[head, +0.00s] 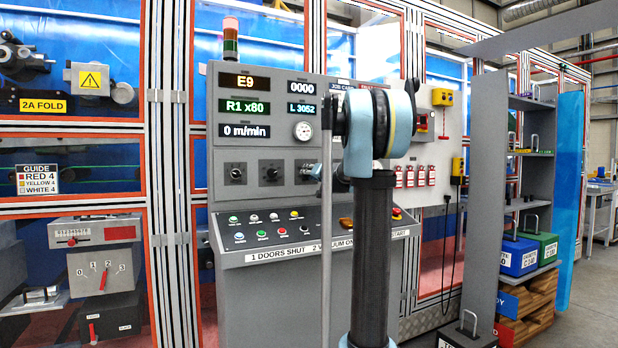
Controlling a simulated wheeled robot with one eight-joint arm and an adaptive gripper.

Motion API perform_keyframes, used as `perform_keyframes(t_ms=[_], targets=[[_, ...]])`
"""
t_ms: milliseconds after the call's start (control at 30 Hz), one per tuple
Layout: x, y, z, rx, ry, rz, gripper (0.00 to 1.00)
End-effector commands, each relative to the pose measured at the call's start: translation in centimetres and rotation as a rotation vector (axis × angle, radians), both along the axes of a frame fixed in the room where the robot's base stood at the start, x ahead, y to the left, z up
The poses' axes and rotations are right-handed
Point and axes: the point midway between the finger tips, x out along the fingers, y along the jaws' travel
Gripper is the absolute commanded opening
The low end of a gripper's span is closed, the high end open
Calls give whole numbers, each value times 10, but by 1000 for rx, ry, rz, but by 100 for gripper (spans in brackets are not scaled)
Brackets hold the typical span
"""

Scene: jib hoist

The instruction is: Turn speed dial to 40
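A grey control console (284,110) stands in the middle of the head view. Its upright face carries a row of dark rotary dials: a left dial (236,173), a middle dial (271,173) and a right dial (305,171). Their scale marks are too small to read, so I cannot tell which is the speed dial or its setting. A display (246,131) above the left dial reads 0 m/min. My arm stands in front of the console's right side and hides part of it. My gripper cannot be made out in this view.
Other displays read E9 (246,81) and R1 x80 (244,107). A round gauge (303,131) sits above the right dial. Several coloured buttons (262,235) cover the sloped desk. A grey shelf rack (487,180) with blue and green boxes stands at right.

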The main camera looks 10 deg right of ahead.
Motion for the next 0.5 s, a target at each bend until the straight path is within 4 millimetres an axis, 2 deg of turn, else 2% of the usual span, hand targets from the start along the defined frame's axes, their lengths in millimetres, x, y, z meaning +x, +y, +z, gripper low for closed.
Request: perform_keyframes(t_ms=[500], targets=[[1, -1, 0, -37, -12, -4, 7]])
